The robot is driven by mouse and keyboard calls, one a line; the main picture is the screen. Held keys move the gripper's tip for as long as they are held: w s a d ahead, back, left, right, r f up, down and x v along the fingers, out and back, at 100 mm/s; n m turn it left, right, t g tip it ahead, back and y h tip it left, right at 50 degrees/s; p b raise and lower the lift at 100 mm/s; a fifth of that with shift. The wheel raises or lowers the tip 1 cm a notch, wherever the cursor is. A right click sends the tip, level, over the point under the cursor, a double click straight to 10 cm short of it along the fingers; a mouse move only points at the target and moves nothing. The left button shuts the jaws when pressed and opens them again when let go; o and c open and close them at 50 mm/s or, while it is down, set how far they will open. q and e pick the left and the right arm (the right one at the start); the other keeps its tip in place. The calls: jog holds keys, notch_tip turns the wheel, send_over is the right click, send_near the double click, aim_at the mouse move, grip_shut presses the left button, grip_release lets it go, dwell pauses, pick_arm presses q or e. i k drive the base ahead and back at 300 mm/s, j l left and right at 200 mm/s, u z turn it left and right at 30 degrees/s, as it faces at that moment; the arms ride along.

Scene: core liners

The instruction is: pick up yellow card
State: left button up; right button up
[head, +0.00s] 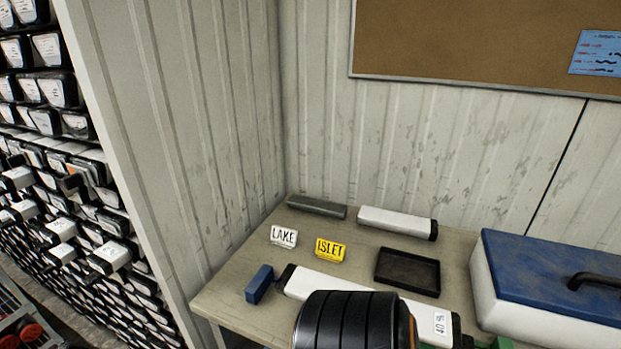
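The yellow card (330,249), lettered ISLET, stands on the table, leaning back slightly. A white card (284,236) lettered LAKE stands just to its left, apart from it. Neither of my grippers can be made out in the head view. A black ribbed part with an orange edge, apparently part of my arm, covers the front of the table below the yellow card.
A long white core liner (320,284) lies in front of the yellow card, partly hidden. A black tray (408,272) is to its right, a blue block (259,284) to its left. A blue-lidded box (550,275) stands right. Liner racks (50,90) fill the left.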

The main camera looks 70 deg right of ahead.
aim_at(334, 251)
jog(key=z, duration=2.5)
